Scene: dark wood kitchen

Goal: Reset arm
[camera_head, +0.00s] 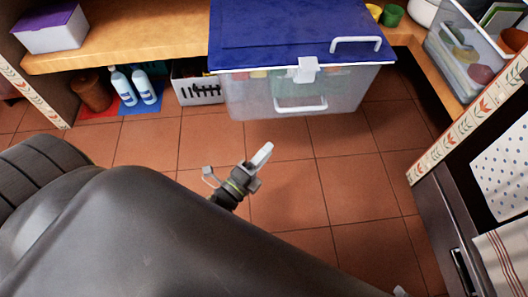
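My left gripper (262,156) is in the middle of the head view, over the tiled floor. Its pale fingers point up and to the right in the picture, toward the big clear box, and are apart from it. I see no object at the fingers. They show nearly edge-on, so their gap cannot be made out. A small pale tip at the bottom edge, right of centre, looks like part of my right gripper (400,291); the rest is out of frame. My large dark arm link covers the lower left.
A clear box with a blue lid (280,30) juts out from the wooden counter (150,32). Bottles (145,86) and a white basket (199,88) stand below. A dark drawer cabinet (440,225) is at right. The tiled floor (300,195) between is clear.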

